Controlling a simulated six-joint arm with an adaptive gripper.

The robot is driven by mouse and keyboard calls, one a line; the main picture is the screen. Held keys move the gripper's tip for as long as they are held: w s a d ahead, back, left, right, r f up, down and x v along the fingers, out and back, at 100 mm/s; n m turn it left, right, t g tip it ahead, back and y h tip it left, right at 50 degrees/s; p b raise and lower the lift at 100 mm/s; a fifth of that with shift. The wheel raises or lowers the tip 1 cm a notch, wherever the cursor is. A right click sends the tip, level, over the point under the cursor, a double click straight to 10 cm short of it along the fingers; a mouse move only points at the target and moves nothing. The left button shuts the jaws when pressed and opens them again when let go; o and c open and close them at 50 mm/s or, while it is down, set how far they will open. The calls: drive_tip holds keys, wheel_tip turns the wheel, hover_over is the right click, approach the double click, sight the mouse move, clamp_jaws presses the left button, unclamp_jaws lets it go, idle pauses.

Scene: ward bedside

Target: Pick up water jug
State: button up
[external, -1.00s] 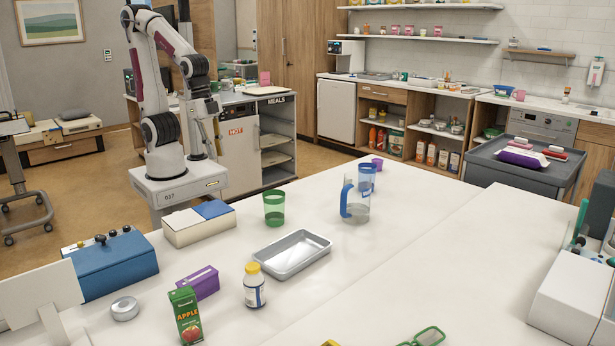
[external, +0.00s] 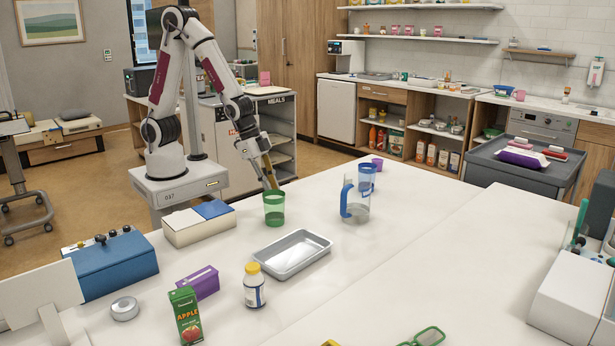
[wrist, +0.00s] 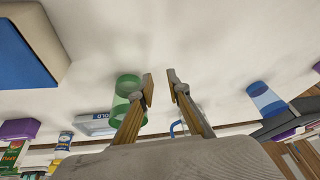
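The water jug (external: 359,205) is clear with a blue handle and stands upright on the white table in the external view, right of the green cup. In the wrist view only part of its blue handle (wrist: 179,127) shows, beyond and between my fingers; the rest is hard to make out. My gripper (external: 273,184) points down beside the far side of the green cup, apart from the jug and to its left. In the wrist view my gripper (wrist: 162,82) has its two fingers apart with nothing between the tips.
The green cup (external: 274,209) is close to my gripper. A blue cup (external: 367,176) stands just behind the jug, with a small purple cup (external: 377,163) beyond. A metal tray (external: 308,262) lies in front. The table right of the jug is clear.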

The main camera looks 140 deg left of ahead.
sight(343, 215)
drive_tip(key=shift+t, duration=0.9)
drive_tip(key=w+a+f, duration=0.2)
drive_tip(key=w, duration=0.1)
drive_tip(key=w+a+f, duration=0.1)
drive_tip(key=w+f, duration=0.1)
drive_tip(key=shift+w+a, duration=0.15)
drive_tip(key=shift+a, duration=0.25)
drive_tip(key=w, duration=0.1)
drive_tip(key=w+a+t, duration=0.1)
drive_tip(key=w, duration=0.1)
drive_tip(key=w+a+t, duration=0.1)
drive_tip(key=w, duration=0.1)
drive_tip(key=shift+f+y, duration=0.3)
drive_tip(key=shift+f, duration=0.1)
drive_tip(key=w+r+t, duration=0.1)
drive_tip(key=w+r, duration=0.1)
drive_tip(key=w, duration=0.1)
drive_tip(key=w+r+t, duration=0.1)
drive_tip(key=shift+w+a+t, duration=0.1)
drive_tip(key=shift+w+t, duration=0.15)
drive_tip(key=shift+t, duration=0.05)
drive_tip(key=w+r+t, duration=0.3)
drive_tip(key=r, duration=0.2)
drive_tip(key=shift+w+d+r+m, duration=0.2)
drive_tip(key=shift+w+r+m, duration=0.2)
drive_tip(key=shift+x, duration=1.3)
drive_tip(key=shift+x, duration=2.6)
